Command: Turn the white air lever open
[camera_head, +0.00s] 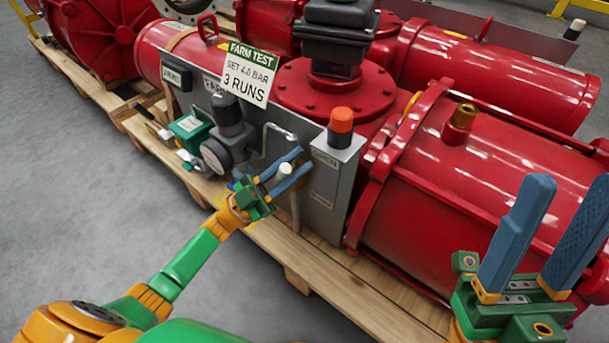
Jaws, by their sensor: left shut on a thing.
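The white air lever (284,171) shows as a short pale rounded end in front of the panel, between the pressure gauge and the grey box. My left gripper (303,160) is shut on it, with one blue finger on each side. The fingers hide the rest of the lever and its pivot, so I cannot tell its full angle. My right gripper (572,190) is at the lower right, in front of the red cylinder, with its two blue fingers apart and nothing between them.
A grey box with an orange button (341,120) stands just right of the lever. A gauge (214,156) and a green box (190,128) are on the left. A sign (248,74) hangs above. The large red cylinder (500,150) fills the right. Floor at left is clear.

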